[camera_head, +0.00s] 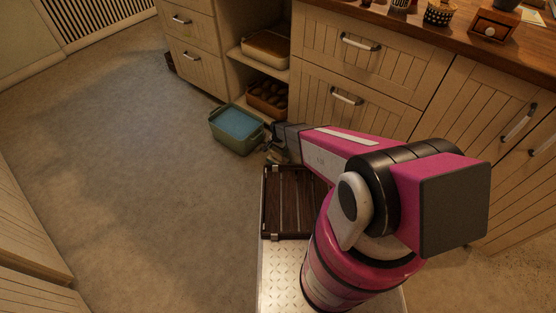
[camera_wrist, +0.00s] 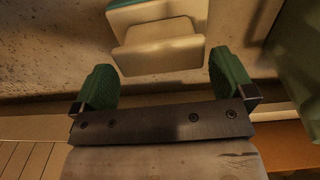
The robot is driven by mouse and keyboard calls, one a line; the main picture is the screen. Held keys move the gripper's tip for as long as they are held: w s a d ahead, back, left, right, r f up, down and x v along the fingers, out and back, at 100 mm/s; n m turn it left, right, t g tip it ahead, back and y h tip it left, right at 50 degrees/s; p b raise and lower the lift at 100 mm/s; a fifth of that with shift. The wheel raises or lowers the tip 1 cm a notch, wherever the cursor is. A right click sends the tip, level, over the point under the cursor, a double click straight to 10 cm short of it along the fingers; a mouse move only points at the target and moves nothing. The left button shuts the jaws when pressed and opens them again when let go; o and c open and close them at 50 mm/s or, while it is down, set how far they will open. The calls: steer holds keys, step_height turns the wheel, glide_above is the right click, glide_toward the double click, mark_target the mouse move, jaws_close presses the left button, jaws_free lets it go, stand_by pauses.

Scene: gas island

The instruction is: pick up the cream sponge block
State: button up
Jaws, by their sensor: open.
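The cream sponge block (camera_wrist: 160,52) lies on the floor at the top middle of the wrist view. It is a pale block with a raised rear part and a teal-green edge. My gripper (camera_wrist: 162,84) is open, its two green fingertips apart on either side of the block's near end. The block appears just beyond the fingertips, with nothing held; I cannot tell the height gap. In the head view my gripper (camera_head: 276,152) reaches down beside the drawers, and I cannot make out the block there.
A green tub of blue water (camera_head: 237,126) stands on the floor left of my gripper; a green wall shows at the wrist view's right. A shelf (camera_head: 262,71) holds a tray (camera_head: 266,49) and a brown basket (camera_head: 266,97). Drawers (camera_head: 350,78) stand behind. Floor at left is clear.

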mark_target(278, 157)
steer(key=shift+f, duration=3.05)
steer(key=c, duration=0.6)
